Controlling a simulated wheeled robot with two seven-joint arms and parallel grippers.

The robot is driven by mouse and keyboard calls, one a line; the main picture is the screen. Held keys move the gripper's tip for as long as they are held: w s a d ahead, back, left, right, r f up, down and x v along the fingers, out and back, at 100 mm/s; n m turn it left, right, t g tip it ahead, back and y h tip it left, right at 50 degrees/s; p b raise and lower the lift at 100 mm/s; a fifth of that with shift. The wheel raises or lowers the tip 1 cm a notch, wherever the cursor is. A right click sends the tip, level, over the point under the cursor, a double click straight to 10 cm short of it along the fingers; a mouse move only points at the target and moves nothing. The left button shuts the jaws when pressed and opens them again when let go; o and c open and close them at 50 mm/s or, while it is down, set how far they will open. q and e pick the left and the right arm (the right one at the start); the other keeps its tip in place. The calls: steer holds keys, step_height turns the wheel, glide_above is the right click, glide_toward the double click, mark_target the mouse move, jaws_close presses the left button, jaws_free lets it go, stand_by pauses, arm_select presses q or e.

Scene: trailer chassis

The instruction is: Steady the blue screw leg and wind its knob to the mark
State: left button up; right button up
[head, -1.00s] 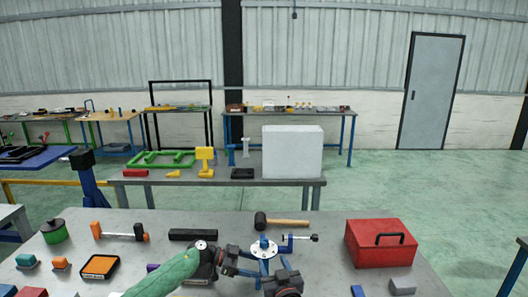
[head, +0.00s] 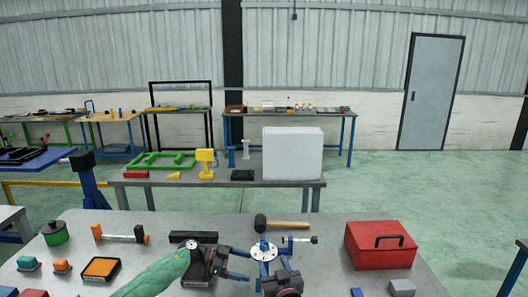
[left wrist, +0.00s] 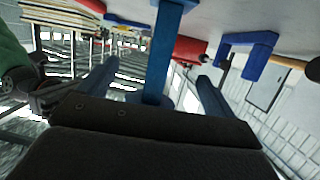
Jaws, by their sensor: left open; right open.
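The blue screw leg (head: 264,268) stands upright on the near table, with a pale round disc knob (head: 264,249) on top. My left gripper (head: 246,264) reaches in from the left with its blue fingers pointing at the leg. It is open. In the left wrist view the leg's blue post (left wrist: 160,55) shows between the two spread fingers, with gaps on both sides. My right gripper (head: 276,268) is low in front of the leg, close to it and partly overlapping it; it is open. The mark is too small to make out.
A blue clamp (head: 284,246) stands right beside the leg. A hammer (head: 285,224) lies behind it. A red toolbox (head: 380,246) is at the right, and a black block (head: 193,237) at the left. The table between clamp and toolbox is mostly clear.

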arm_select(q)
steer(key=v, duration=1.2)
stand_by(0.3)
